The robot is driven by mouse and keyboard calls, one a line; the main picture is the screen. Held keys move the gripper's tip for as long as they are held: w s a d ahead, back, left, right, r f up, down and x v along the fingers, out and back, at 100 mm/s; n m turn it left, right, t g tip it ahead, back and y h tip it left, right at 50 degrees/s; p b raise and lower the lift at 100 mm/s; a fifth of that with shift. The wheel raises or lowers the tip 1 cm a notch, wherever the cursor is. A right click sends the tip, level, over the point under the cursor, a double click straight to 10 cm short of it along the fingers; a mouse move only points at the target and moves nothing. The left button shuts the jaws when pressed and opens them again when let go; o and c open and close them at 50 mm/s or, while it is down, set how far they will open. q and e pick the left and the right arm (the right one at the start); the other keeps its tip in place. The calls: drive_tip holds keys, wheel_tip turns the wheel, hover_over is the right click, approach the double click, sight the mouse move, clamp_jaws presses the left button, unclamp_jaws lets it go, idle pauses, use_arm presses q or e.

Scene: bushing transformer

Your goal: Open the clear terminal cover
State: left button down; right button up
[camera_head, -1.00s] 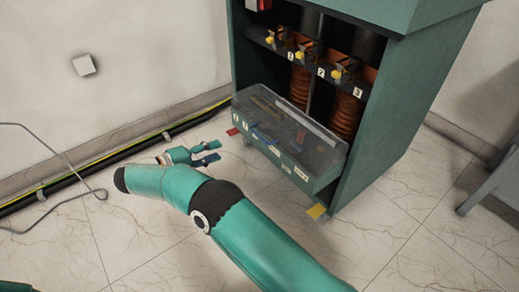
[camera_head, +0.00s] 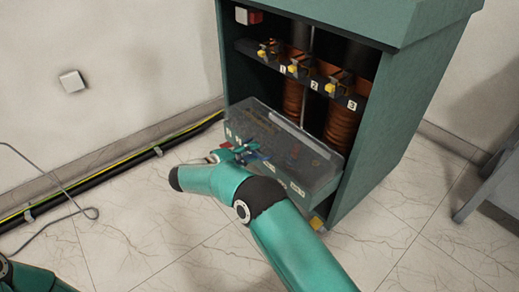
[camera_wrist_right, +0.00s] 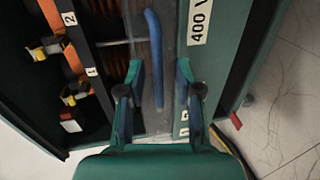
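The clear terminal cover (camera_head: 310,143) is a see-through, box-like panel at the lower front of the green transformer cabinet (camera_head: 395,130). It looks closed over the terminals. In the right wrist view, a blue handle bar (camera_wrist_right: 155,55) runs along the cover. My right gripper (camera_head: 252,152) is at the left part of the cover's front. In the right wrist view, its two fingers (camera_wrist_right: 158,82) are apart, with the lower part of the blue bar between them in the picture. Gaps show on both sides; contact cannot be seen. Only a piece of my left arm shows; its gripper is out of view.
Numbered bushings with yellow-tipped clamps (camera_head: 293,70) stand on a shelf above the cover. A black cable with a yellow-green stripe (camera_head: 110,165) runs along the wall. A thin grey wire (camera_head: 60,190) loops at left. A grey stand (camera_head: 490,185) is at right. The front floor is clear.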

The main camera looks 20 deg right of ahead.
drive_tip(key=shift+w+d+f, duration=0.1)
drive_tip(key=shift+w+d, duration=0.1)
drive_tip(key=shift+d, duration=0.25)
clamp_jaws()
drive_tip(key=shift+s, duration=0.1)
drive_tip(key=shift+a+f, duration=0.1)
drive_tip(key=shift+a, duration=0.4)
drive_tip(key=shift+s+d+r, duration=0.1)
drive_tip(key=shift+d+r, duration=0.1)
drive_tip(key=shift+d, duration=0.4)
drive_tip(key=shift+r+p, duration=0.1)
drive_tip(key=shift+p, duration=0.25)
